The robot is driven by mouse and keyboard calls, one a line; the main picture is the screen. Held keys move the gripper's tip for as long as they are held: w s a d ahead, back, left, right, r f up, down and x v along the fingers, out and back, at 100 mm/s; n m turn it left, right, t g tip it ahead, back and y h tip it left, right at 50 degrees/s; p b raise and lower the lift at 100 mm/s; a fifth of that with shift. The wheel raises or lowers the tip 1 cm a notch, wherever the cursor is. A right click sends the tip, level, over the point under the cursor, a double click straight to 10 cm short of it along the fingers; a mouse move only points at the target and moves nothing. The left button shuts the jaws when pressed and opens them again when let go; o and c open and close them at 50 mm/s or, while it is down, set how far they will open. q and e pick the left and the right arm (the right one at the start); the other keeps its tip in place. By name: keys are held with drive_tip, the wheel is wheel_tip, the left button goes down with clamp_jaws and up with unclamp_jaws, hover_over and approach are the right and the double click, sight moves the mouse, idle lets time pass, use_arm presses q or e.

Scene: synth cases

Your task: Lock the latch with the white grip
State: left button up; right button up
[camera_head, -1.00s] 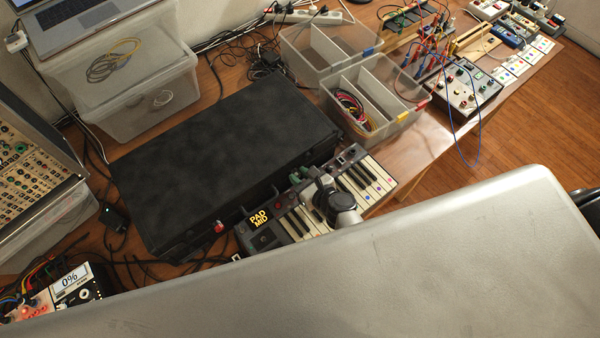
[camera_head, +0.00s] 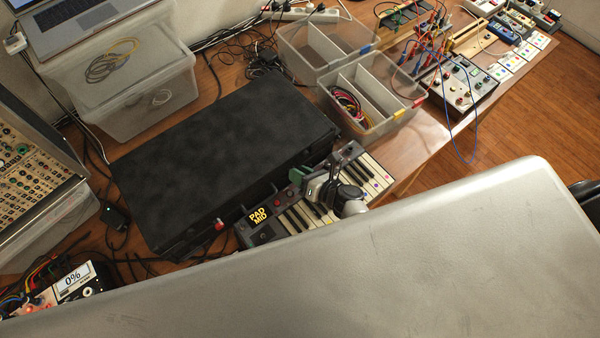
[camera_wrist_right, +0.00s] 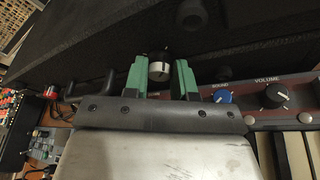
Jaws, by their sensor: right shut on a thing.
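A closed black case (camera_head: 225,150) lies on the table; its textured side also shows in the wrist view (camera_wrist_right: 70,45). My right gripper (camera_head: 303,176) is at the case's near long side, close to its right end. In the wrist view its green fingers (camera_wrist_right: 161,72) are shut on the white grip (camera_wrist_right: 160,69), which has a black part above it. The rest of that latch is hidden by the fingers, so I cannot tell its position. A latch with a red grip (camera_head: 219,224) sits farther left on the same side. My left gripper is not in view.
A small keyboard (camera_head: 300,215) with knobs lies close along the case, under my right gripper. Clear divided bins (camera_head: 385,125) stand behind at the right. A stacked clear box (camera_head: 130,110) stands at the back left. Cables lie around the case.

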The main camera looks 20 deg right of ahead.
idle(0.3)
drive_tip(key=o, duration=0.9)
drive_tip(key=shift+o, duration=0.2)
drive_tip(key=v, duration=1)
drive_tip(key=shift+d+b, duration=0.1)
drive_tip(key=shift+b, duration=0.25)
drive_tip(key=shift+s+d+r, duration=0.15)
drive_tip(key=shift+s, duration=0.15)
